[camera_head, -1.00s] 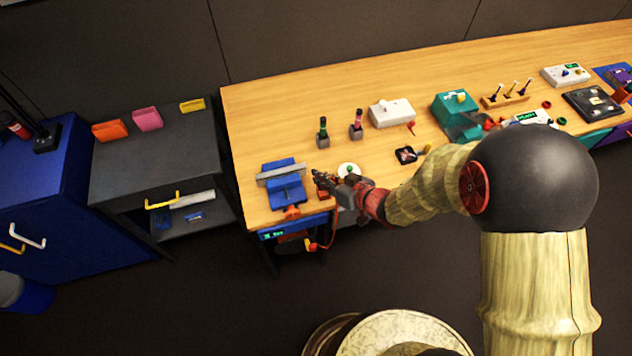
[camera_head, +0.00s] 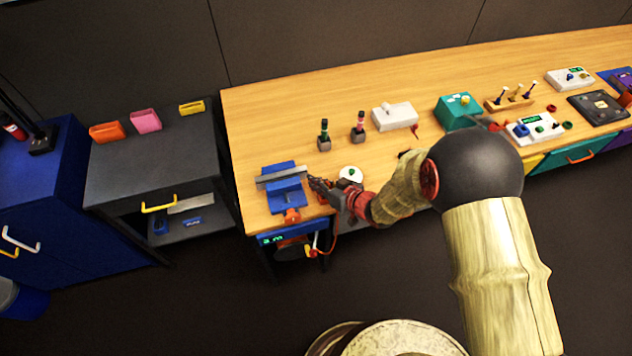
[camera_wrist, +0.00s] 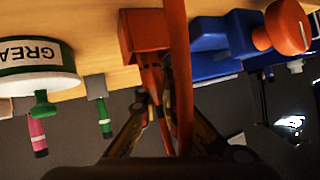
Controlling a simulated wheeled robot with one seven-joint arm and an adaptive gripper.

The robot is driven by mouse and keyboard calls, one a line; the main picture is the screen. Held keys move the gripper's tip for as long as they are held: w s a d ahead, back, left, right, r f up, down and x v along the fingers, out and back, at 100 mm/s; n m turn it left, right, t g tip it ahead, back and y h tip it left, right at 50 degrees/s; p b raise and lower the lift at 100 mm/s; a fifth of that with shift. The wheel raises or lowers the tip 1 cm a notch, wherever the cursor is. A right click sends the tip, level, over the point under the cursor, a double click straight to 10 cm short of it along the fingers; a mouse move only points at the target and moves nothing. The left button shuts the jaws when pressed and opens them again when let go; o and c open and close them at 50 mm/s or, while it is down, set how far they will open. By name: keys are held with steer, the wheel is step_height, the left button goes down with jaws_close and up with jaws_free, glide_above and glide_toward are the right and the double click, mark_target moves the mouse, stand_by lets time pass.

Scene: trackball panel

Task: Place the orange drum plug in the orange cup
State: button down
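The orange cup (camera_head: 107,132) stands on the dark cabinet at the left, beside a pink cup. My gripper (camera_head: 318,187) is low over the front left of the wooden bench, just right of the blue vise. In the wrist view, my gripper's fingertips (camera_wrist: 154,86) are close around the narrow end of an orange-red block (camera_wrist: 143,32). A red cable passes in front of the right finger. I cannot tell whether the fingers touch the block, or whether this block is the drum plug. No separate orange plug is clearly visible.
The blue vise (camera_head: 285,190) has an orange knob (camera_head: 292,216). Two screwdrivers stand behind. A pink cup (camera_head: 145,121) and yellow cup (camera_head: 191,107) share the cabinet top.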

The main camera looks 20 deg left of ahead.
steer(key=shift+f, duration=0.2)
steer(key=c, duration=2)
jaws_free()
steer(key=shift+c, duration=0.2)
steer(key=shift+r, duration=0.15)
steer(key=shift+d+r, duration=0.15)
steer(key=p+v, duration=0.2)
steer(key=v, duration=0.9)
steer(key=shift+s+d+p, duration=0.25)
steer(key=shift+s+p, duration=0.05)
steer(key=shift+p, duration=0.05)
